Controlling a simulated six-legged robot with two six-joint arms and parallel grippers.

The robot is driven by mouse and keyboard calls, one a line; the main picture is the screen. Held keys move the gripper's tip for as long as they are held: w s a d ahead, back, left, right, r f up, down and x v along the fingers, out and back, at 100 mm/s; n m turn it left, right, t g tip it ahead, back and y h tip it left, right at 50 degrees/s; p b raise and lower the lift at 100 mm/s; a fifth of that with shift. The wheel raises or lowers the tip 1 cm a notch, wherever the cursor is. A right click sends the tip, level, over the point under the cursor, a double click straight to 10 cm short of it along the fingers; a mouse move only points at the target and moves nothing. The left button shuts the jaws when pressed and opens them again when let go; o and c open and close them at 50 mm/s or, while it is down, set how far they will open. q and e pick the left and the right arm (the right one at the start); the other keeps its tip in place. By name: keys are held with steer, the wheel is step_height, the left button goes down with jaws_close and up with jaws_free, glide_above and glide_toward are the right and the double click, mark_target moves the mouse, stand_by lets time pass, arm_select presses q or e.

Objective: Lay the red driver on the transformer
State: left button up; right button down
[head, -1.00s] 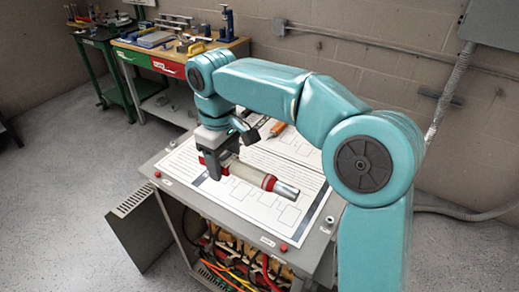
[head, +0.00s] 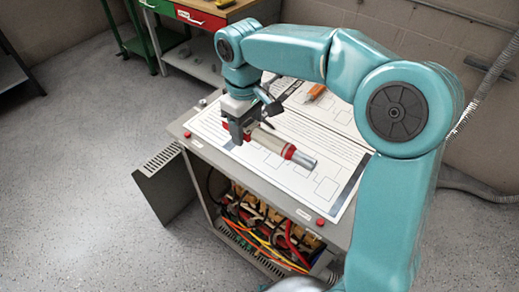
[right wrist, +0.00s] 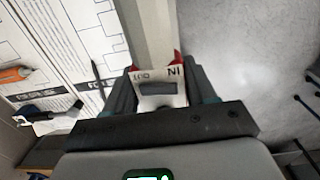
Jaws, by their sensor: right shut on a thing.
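My right gripper (head: 240,132) is shut on the red driver (head: 268,141), a pale cylinder with red bands and a silver tip. The driver points to the lower right over the printed sheet on top of the transformer (head: 338,236). I cannot tell whether it touches the sheet. In the right wrist view, the driver's pale body (right wrist: 155,38) runs away from between the fingers (right wrist: 160,92), with red at its sides. The transformer is a grey cabinet with its front door open. My left gripper is not in view.
An orange-handled tool (head: 315,92) and a dark tool lie at the back of the transformer's top. Red knobs stand along its edge. Coloured cables (head: 262,240) show in the open front. A workbench (head: 215,15) stands behind. The sheet's front part is clear.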

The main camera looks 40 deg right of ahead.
glide_above(249, 172)
step_height(249, 172, down, 10)
steer(key=shift+r, duration=0.15)
steer(key=shift+w+f, duration=0.1)
steer(key=shift+f, duration=0.25)
step_height(249, 172, down, 3)
steer(key=shift+f, duration=0.6)
